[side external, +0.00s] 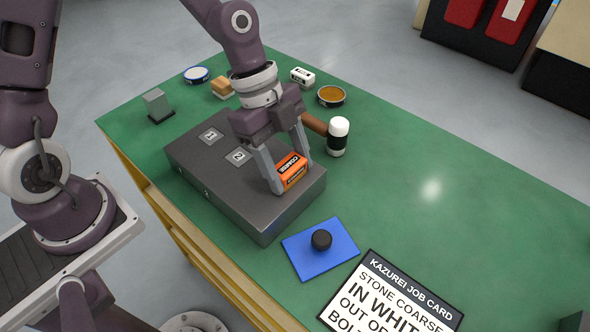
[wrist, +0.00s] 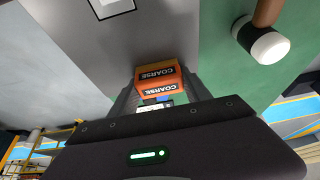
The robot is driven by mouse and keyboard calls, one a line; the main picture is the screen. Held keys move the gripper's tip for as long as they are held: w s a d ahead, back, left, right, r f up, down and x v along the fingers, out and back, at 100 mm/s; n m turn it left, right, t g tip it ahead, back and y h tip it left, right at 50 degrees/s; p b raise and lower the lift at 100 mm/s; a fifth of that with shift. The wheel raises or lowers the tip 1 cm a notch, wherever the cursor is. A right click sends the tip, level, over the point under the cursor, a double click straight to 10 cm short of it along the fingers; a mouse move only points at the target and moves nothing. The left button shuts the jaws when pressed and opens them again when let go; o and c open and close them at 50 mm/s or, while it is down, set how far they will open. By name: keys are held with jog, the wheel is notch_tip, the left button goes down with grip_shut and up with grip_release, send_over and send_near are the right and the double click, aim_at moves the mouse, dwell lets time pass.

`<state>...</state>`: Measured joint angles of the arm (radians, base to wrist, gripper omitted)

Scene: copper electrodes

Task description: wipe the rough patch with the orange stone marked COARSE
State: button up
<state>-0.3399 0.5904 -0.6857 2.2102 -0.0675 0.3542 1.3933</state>
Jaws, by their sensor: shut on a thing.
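The orange stone (side external: 292,174) marked COARSE is between the fingers of my gripper (side external: 288,170), which is shut on it. The stone is over the right end of the dark grey block (side external: 240,205); I cannot tell whether it touches the top. In the wrist view the stone (wrist: 158,80) shows two faces with the word COARSE. The grey block (wrist: 150,30) lies behind it. Two light squares, marked 1 (side external: 211,136) and 2 (side external: 238,157), are on the block's top. I cannot make out a rough patch; the area under the stone is hidden.
A hammer with a white and black head (side external: 338,137) lies just right of the block. Tins (side external: 331,96) and small blocks stand behind. The green table is clear at right.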

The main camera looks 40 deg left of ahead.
jog(key=shift+a, duration=2.55)
notch_tip(320, 180, up, 8)
jog(key=shift+r, duration=0.15)
jog(key=shift+d, duration=0.1)
